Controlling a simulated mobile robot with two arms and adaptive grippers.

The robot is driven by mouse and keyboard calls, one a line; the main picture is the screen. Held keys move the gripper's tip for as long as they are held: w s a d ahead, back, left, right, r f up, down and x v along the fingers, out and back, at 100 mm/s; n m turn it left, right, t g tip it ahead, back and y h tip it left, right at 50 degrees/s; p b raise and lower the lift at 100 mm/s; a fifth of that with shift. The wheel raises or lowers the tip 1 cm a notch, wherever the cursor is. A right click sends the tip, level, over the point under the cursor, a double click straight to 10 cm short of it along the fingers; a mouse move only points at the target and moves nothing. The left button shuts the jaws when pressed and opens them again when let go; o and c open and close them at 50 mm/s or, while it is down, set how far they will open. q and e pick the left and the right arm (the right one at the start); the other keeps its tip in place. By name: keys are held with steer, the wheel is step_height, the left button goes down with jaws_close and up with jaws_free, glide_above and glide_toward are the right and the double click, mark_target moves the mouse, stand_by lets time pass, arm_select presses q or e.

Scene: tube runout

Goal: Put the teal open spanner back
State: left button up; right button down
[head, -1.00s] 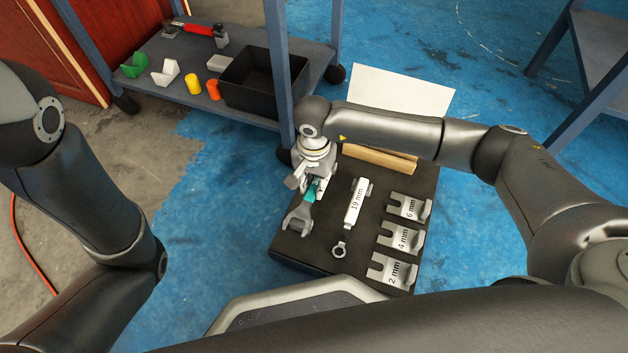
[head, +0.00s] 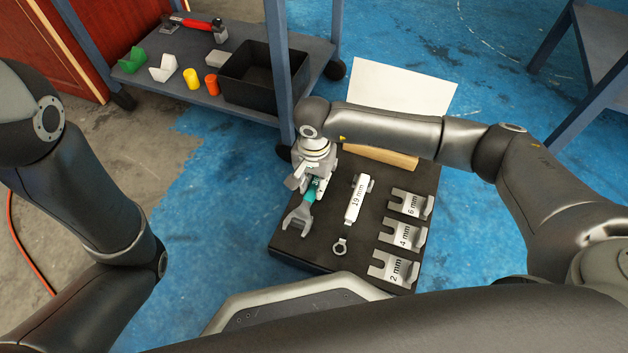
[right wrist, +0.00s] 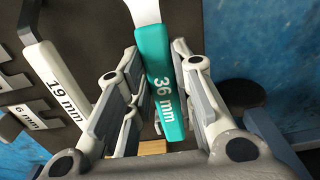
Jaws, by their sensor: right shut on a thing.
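The teal open spanner (head: 298,217) has a grey open jaw and a teal handle. It is over the left part of the dark board (head: 300,262), jaw toward me. I cannot tell whether it touches the board. My right gripper (head: 314,185) is shut on the handle from above. In the right wrist view the handle (right wrist: 162,85) reads "36 mm" and lies between the fingers. My left gripper is out of view; only my left arm shows.
On the board, right of the spanner, lies a white "19 mm" ring spanner (head: 357,200). Grey holders marked 6 mm (head: 407,206), 4 mm (head: 402,236) and 2 mm (head: 394,270) stand at its right. A shelf with a black bin (head: 262,100) is behind.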

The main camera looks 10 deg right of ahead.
steer(key=c, duration=0.7)
jaws_free()
steer(key=shift+f, duration=0.1)
steer(key=shift+r, duration=0.2)
steer(key=shift+r+p, duration=1.55)
steer(key=shift+r, duration=0.3)
steer(key=shift+r+p, duration=0.7)
steer(key=shift+r, duration=0.3)
step_height(320, 180, up, 12)
